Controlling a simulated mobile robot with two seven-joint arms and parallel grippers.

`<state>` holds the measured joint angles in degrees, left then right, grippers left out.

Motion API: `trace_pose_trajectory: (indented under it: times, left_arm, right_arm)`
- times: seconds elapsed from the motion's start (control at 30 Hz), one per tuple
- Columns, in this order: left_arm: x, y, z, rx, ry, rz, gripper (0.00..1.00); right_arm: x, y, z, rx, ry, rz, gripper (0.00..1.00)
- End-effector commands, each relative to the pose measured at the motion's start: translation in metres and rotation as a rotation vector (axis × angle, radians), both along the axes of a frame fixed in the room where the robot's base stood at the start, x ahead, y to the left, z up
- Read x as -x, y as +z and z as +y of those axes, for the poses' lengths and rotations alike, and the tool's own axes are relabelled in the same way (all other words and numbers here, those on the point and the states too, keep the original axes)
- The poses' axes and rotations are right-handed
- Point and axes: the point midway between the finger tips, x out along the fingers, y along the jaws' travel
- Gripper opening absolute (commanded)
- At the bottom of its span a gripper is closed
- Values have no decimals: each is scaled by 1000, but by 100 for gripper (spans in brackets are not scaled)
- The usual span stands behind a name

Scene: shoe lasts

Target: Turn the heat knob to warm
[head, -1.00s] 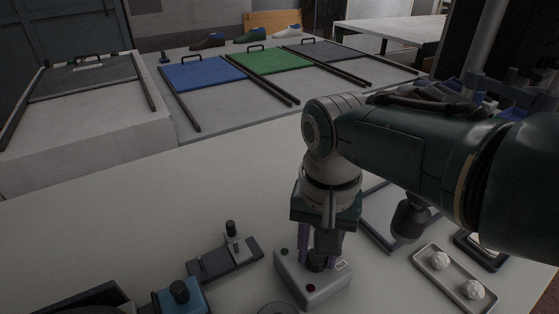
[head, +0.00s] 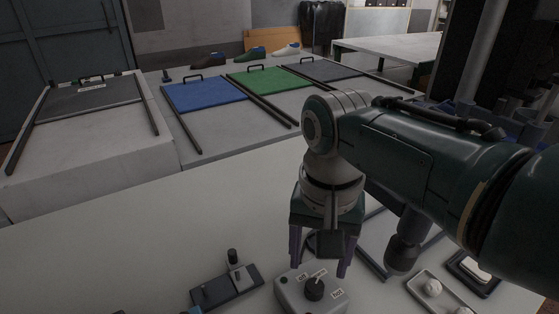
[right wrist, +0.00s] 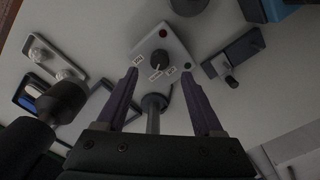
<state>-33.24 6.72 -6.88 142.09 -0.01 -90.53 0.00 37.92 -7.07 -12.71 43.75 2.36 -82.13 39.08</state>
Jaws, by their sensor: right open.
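The heat control is a pale grey box (head: 290,291) with a black knob (head: 314,288) on top, at the bottom of the head view. Small white labels stand around the knob; the one on its right reads HOT. My right gripper (head: 319,268) is open and empty, raised above and behind the knob, its fingers pointing down. The right wrist view shows the box (right wrist: 176,45) and the knob (right wrist: 159,58) just beyond the open fingertips (right wrist: 160,76), clear of them. I cannot tell which label the knob points to. My left gripper is not in view.
A dark plate with a small upright lever (head: 228,287) lies left of the box. A tray with white balls (head: 418,287) lies to the right. Behind are blue (head: 205,95) and green (head: 270,84) panels and several shoe lasts. The table's left part is clear.

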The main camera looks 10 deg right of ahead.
Motion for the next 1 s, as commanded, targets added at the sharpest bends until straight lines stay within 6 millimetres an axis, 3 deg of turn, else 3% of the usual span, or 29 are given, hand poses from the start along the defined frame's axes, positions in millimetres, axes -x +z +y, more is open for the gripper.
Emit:
trace_pose_trajectory:
  times: [0.03, 0.23, 0.67, 0.83, 1.0]
  left_arm:
    - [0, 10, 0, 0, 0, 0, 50]
    - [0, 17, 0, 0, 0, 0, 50]
    - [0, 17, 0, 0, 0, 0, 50]
    - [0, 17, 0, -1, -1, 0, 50]
    - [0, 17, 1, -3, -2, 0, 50]
  right_arm:
    - [0, 14, 0, 0, 0, -2, 69]
    - [0, 36, 0, 0, 0, -1, 69]
    - [2, 36, -1, -2, 5, -2, 69]
    - [25, 20, -10, -21, 69, -38, 69]
    - [76, 10, -30, -24, 206, -116, 69]
